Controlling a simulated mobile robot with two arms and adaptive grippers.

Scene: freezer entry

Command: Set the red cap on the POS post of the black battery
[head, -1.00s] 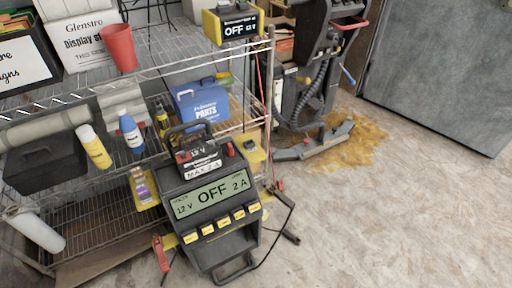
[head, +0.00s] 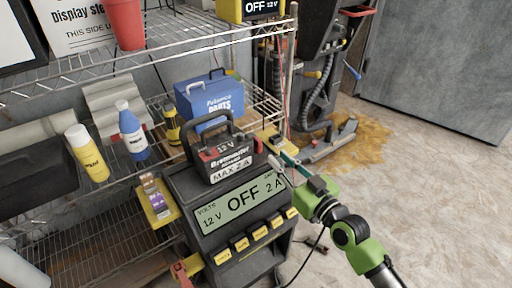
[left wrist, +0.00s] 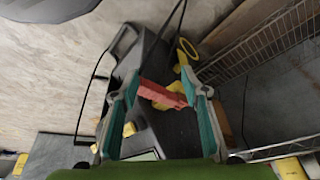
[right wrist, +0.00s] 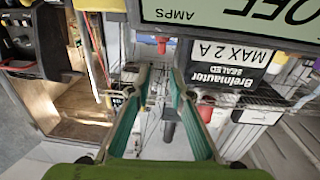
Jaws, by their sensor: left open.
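The black battery (head: 232,164) sits upright on the charger (head: 196,190), with a handle and a "MAX 2 A" label. A small red piece (head: 258,146), apparently the red cap, shows at its right end. My right gripper (head: 284,162) is just right of the battery. In the right wrist view it is open (right wrist: 160,72), and a red piece (right wrist: 162,43) lies ahead of its fingertips. A second red piece (right wrist: 205,109) shows beside the battery label. The POS marking cannot be read. My left gripper (left wrist: 160,78) is open, with a red clamp (left wrist: 162,94) between its fingers, seen only in its wrist view.
A cable hangs at the charger's lower right. The floor (head: 410,190) at right is clear.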

